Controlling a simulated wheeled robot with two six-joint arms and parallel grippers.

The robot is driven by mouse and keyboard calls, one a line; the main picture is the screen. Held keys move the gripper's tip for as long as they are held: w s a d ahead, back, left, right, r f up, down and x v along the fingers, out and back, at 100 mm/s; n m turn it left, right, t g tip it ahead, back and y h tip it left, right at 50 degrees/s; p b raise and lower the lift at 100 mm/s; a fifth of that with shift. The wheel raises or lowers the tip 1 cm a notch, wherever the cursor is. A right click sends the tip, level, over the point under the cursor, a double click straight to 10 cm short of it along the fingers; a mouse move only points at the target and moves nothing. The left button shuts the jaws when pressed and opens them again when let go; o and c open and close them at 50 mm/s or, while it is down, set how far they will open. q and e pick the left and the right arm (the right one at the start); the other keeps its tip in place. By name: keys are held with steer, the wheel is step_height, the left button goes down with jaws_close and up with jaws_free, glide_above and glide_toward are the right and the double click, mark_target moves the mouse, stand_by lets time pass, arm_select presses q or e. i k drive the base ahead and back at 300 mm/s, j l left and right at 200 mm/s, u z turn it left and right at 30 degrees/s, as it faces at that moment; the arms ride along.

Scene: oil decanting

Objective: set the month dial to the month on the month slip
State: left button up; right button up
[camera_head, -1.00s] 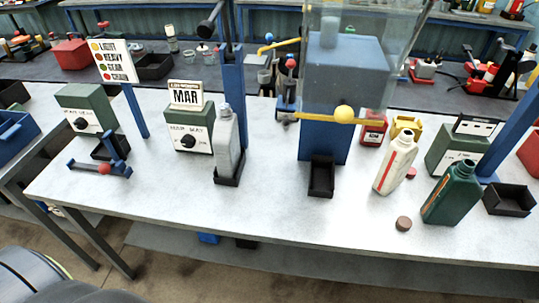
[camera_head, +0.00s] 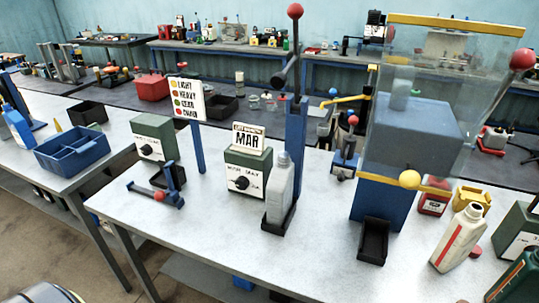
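The month slip (camera_head: 249,138) is a white card reading "MAR" in large black letters. It stands on top of a green box near the middle of the table. The month dial (camera_head: 241,183) is a black knob on the white front plate of that box (camera_head: 248,160). The small lettering around the knob is too blurred to read fully, and I cannot tell which month it points to. Neither of my grippers shows in the head view.
A grey bottle (camera_head: 281,190) in a black holder stands close to the right of the dial box. A blue post (camera_head: 295,140) rises behind it. A blue-and-red tool (camera_head: 158,194) lies to the left. White table surface is free in front.

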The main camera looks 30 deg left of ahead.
mark_target(241, 183)
steer(key=u, duration=1.1)
